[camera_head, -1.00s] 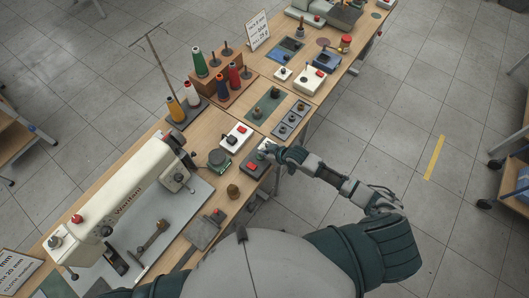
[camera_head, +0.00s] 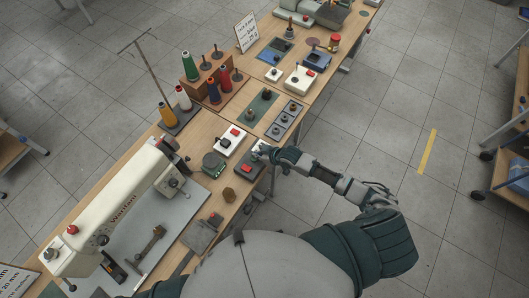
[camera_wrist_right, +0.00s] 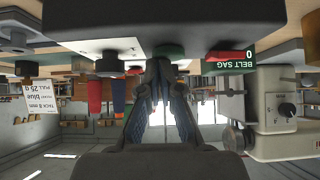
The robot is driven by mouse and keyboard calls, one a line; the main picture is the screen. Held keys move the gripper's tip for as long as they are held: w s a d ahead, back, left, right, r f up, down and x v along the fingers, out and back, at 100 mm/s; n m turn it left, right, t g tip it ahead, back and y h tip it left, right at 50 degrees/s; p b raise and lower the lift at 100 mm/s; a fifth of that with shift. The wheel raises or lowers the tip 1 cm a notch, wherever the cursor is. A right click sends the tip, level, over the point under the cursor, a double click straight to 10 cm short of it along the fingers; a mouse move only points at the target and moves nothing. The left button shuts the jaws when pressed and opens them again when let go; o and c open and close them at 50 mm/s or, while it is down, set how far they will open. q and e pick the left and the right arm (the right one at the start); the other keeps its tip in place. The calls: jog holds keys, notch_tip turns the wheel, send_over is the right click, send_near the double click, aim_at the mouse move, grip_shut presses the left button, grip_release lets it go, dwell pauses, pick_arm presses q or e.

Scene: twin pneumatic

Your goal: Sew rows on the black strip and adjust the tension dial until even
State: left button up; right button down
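The cream sewing machine (camera_head: 118,212) stands on the bench at left, with a small dark dial (camera_head: 173,183) on its head. A black strip cannot be made out with certainty. My right gripper (camera_head: 262,152) is at the dark control box (camera_head: 244,167), which has a red button. In the right wrist view, which is inverted, my right gripper's fingertips (camera_wrist_right: 163,64) are close together at a green button (camera_wrist_right: 168,50). Whether they touch it is unclear. My left gripper is out of view.
A white box with a red button (camera_head: 231,138) and a round dark green-topped object (camera_head: 213,164) stand close by. Thread spools (camera_head: 190,66) and a sign (camera_head: 245,33) are farther back. The floor right of the bench is mostly clear.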

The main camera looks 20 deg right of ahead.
jog(key=r+p, duration=0.3)
jog(key=p, duration=0.1)
jog(key=shift+w+a+r, duration=0.15)
jog(key=shift+w+r, duration=0.05)
jog(key=shift+r, duration=0.2)
jog(key=v, duration=1)
jog(key=shift+d+b, duration=0.2)
jog(key=shift+b, duration=0.25)
